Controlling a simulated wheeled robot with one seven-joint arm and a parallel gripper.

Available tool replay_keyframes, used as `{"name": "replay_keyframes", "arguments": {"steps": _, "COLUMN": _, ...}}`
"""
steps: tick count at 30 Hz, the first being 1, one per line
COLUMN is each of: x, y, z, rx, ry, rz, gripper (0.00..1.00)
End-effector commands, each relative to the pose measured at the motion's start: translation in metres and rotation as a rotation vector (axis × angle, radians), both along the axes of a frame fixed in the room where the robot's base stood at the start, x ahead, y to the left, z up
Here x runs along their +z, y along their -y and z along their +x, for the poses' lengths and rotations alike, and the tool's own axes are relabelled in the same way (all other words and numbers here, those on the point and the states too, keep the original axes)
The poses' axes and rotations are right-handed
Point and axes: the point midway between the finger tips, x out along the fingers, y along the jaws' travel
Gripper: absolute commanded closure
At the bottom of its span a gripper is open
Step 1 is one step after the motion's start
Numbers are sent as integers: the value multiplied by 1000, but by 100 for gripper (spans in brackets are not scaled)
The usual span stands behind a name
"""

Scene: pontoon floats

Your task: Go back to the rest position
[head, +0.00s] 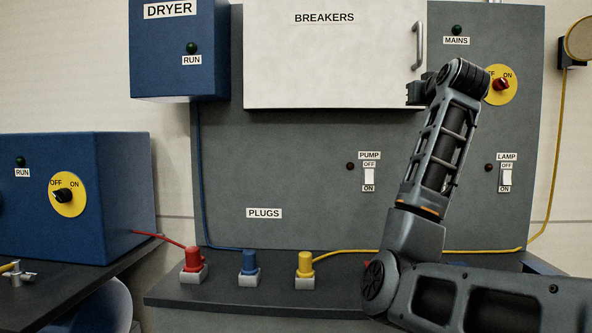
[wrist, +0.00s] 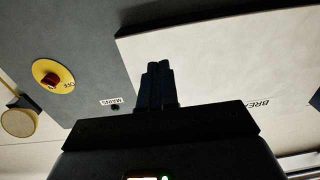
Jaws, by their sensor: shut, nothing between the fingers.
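My gripper (wrist: 157,70) is shut and empty in the wrist view, its two dark fingers side by side. Behind them are the white breakers door (wrist: 215,55) and the grey panel. In the head view my gripper (head: 415,92) is partly hidden by my wrist, and it shows in front of the door's lower right corner. My arm rises from the lower right of the head view, bent at the elbow. The breakers door (head: 330,55) looks closed, with its handle (head: 419,45) above my gripper. I cannot tell whether my gripper touches the panel.
The mains dial (head: 501,85) is right beside my wrist. The pump switch (head: 369,177) and lamp switch (head: 505,178) flank my forearm. Red (head: 193,260), blue (head: 249,262) and yellow (head: 305,265) plugs stand on the ledge. A blue dryer box (head: 180,60) hangs upper left.

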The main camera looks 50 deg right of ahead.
Motion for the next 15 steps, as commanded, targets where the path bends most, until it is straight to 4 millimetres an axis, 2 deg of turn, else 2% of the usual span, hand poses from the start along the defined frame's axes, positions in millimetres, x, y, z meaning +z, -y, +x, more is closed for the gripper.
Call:
{"name": "replay_keyframes", "arguments": {"steps": 5, "x": -4, "y": -1, "z": 2, "rx": 0, "ry": -4, "rz": 0, "gripper": 100}}
{"name": "replay_keyframes", "arguments": {"steps": 8, "x": -24, "y": -5, "z": 11, "rx": 2, "ry": -19, "rz": -2, "gripper": 100}}
{"name": "replay_keyframes", "arguments": {"steps": 11, "x": -60, "y": -15, "z": 27, "rx": 8, "ry": -46, "rz": -12, "gripper": 100}}
{"name": "replay_keyframes", "arguments": {"steps": 15, "x": -123, "y": -38, "z": 49, "rx": 25, "ry": -88, "rz": -33, "gripper": 100}}
